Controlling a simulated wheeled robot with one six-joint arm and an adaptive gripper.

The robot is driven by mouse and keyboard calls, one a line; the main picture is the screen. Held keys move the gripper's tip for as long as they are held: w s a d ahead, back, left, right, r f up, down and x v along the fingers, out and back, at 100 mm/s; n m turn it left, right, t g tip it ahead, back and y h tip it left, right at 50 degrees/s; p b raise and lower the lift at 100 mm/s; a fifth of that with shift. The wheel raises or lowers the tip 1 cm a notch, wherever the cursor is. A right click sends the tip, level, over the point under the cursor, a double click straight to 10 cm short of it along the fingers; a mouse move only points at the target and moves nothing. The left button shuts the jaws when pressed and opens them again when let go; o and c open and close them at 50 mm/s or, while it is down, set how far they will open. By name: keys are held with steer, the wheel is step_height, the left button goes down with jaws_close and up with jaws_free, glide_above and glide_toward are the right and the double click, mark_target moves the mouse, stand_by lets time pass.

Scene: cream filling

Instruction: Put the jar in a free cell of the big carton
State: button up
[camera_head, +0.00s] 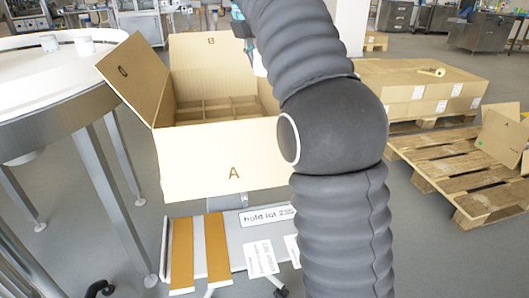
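The big carton (225,160) stands open in the middle, its flaps folded outward. Its inside is split by cardboard dividers (208,106) into cells; the ones I can see look empty, and the right part is hidden by my arm. My gripper (254,60) is above the carton's back right part, mostly hidden behind my arm. A small white shape shows at its lower end; I cannot tell whether it is a held jar or part of the gripper.
The round white table (25,70) with metal legs stands close left of the carton. The left flap (135,75) sticks out toward it.

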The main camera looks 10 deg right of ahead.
steer(key=f+m+g, duration=0.1)
steer(key=m, duration=0.1)
steer(key=s+f+m+g, duration=0.1)
steer(key=m, duration=0.1)
steer(key=s+f+m+h, duration=0.1)
steer(key=m, duration=0.2)
steer(key=shift+f+g, duration=0.4)
step_height(320, 180, down, 18)
steer(key=b, duration=0.3)
steer(key=shift+b, duration=0.4)
steer(key=o, duration=1)
steer(key=p+v, duration=0.2)
steer(key=v, duration=1)
steer(key=shift+p, duration=0.4)
steer(key=shift+r, duration=0.1)
